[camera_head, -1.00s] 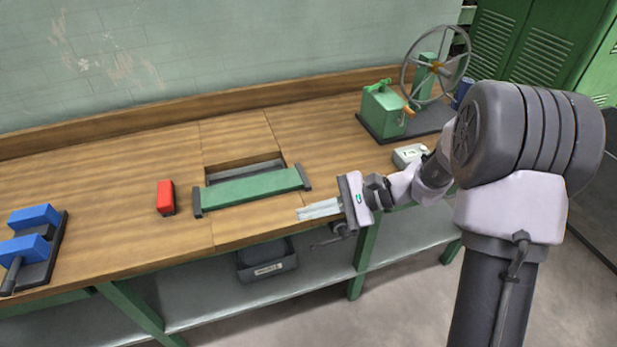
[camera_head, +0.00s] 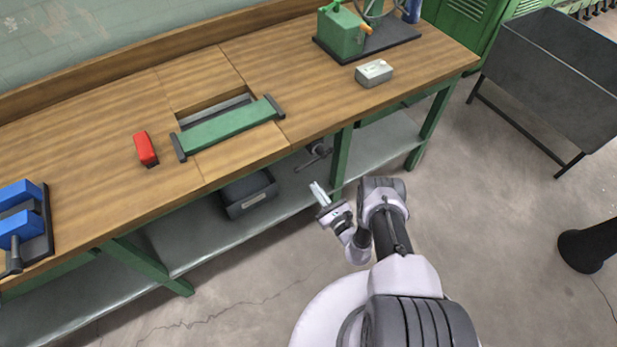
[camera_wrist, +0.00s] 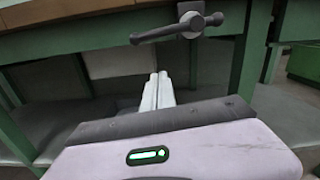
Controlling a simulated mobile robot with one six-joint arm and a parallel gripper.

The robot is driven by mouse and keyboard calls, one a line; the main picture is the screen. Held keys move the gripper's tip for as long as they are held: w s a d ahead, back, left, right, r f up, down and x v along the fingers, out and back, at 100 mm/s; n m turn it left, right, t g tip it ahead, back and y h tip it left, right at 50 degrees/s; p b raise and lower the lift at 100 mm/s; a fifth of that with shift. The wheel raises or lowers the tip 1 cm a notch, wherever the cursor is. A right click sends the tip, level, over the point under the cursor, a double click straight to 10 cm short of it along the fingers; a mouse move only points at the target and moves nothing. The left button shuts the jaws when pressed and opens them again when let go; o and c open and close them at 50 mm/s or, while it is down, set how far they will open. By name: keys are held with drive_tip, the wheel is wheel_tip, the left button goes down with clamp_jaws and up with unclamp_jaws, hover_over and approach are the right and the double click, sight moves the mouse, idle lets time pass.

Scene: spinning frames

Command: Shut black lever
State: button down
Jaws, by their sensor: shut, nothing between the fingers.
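A black lever (camera_head: 317,152) with a round hub sits under the bench's front edge, right of the green bar. In the wrist view the dark lever (camera_wrist: 178,29) lies almost level, its arm reaching left from the hub, above my fingers. My gripper (camera_head: 316,189) is in front of the bench, below the top and apart from the lever. In the wrist view my gripper (camera_wrist: 158,80) has its fingers together with nothing between them.
The wooden bench top (camera_head: 100,125) overhangs a grey lower shelf (camera_head: 182,247) holding a dark bin (camera_head: 248,193). A green leg (camera_head: 341,160) stands right of the lever. The top bears a green bar (camera_head: 228,127), red block (camera_head: 146,149) and blue vise (camera_head: 18,225).

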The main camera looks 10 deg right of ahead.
drive_tip(key=w+r, duration=0.1)
drive_tip(key=w+a+r, duration=0.1)
drive_tip(key=w+r, duration=0.2)
drive_tip(key=shift+a+p, duration=0.3)
drive_tip(key=shift+a, duration=0.1)
